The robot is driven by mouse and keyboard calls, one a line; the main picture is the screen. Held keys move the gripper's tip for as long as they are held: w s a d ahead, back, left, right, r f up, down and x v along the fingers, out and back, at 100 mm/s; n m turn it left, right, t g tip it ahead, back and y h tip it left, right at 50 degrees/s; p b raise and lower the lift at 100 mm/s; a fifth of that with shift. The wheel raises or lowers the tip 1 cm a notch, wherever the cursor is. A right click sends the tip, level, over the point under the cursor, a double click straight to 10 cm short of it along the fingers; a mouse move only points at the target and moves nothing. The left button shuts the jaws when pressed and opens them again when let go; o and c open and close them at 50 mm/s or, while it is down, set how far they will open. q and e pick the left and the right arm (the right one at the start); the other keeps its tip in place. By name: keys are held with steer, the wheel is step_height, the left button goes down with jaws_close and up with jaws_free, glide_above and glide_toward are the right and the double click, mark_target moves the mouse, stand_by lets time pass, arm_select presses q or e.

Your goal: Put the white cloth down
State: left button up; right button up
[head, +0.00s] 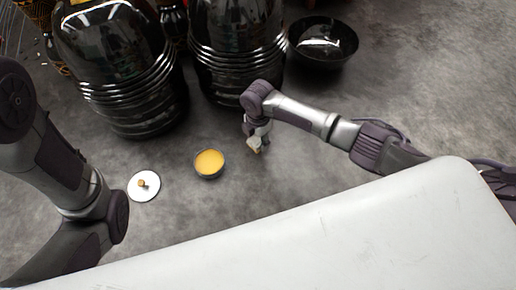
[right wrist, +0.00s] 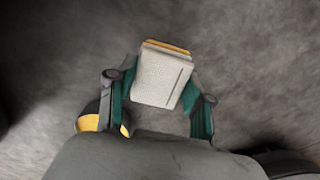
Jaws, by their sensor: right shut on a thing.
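The white cloth (right wrist: 162,80) is a small folded white block with an orange-yellow layer along its far edge. My right gripper (right wrist: 160,92) is shut on it, with a green-padded finger on either side. In the head view my right gripper (head: 256,141) points down over the grey floor, and the cloth shows only as a small pale patch at its tip. Whether the cloth touches the floor is hard to tell. My left arm comes in at the left, but its gripper is out of view.
A small dark bowl with yellow contents (head: 209,163) stands left of the right gripper. A white lid with an orange knob (head: 143,185) lies further left. Two large black drums (head: 130,85) (head: 238,50) and a black bowl (head: 323,44) stand behind.

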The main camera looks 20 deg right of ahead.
mark_target(258, 146)
step_height(258, 146, down, 4)
steer(key=b, duration=0.3)
steer(key=shift+b, duration=0.4)
steer(key=shift+r, duration=0.1)
steer(key=shift+f, duration=0.2)
steer(key=o, duration=1)
